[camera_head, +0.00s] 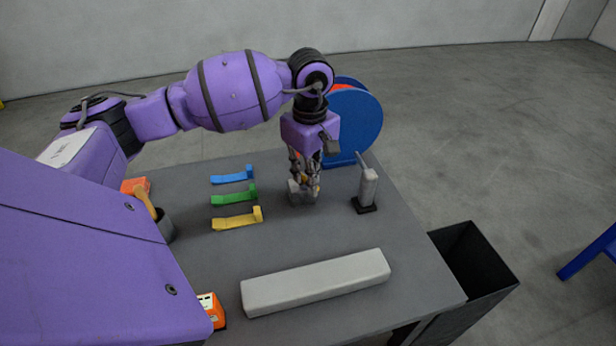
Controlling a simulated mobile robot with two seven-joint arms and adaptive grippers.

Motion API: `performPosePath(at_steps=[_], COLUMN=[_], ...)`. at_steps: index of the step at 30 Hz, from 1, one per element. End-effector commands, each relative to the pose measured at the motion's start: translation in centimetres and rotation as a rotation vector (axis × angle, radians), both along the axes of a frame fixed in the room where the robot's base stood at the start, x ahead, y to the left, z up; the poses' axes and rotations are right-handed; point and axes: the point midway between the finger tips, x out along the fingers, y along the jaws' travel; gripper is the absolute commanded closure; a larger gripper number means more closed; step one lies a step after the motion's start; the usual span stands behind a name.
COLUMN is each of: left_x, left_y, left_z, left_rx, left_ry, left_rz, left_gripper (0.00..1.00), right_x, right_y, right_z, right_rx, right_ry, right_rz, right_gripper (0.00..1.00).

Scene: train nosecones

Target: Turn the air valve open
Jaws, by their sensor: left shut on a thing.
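My left gripper (303,186) reaches straight down to the table from above. It is shut on a small grey fitting, which appears to be the air valve (295,197). The fingers cover much of it, so the handle's angle cannot be made out. The fitting sits on the grey table (220,275), toward its back middle. My right gripper does not show in the head view.
A grey upright tool on a black base (366,207) stands just right of the gripper. A blue reel (361,128) stands behind. Blue (232,177), green (234,195) and yellow (237,219) brackets lie left. A long grey bar (315,284) lies in front. A black bin (481,261) stands right.

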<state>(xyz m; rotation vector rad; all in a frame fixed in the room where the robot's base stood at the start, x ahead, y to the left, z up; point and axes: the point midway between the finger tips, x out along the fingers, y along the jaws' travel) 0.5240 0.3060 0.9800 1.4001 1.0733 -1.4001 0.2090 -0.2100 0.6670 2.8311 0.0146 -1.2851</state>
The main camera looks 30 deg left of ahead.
Motion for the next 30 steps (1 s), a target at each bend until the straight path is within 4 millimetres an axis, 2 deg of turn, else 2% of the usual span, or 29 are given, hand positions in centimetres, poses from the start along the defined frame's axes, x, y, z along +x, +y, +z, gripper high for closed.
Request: performPosePath(at_steps=[30], left_x=[2.7], left_y=[0.5], left_z=[0.1], left_rx=[-0.001], left_ry=[-0.001], left_rz=[0.93], left_gripper=[1.0], right_x=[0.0], right_y=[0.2], right_z=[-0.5], right_rx=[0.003], right_ry=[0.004], right_rz=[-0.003], right_gripper=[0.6])
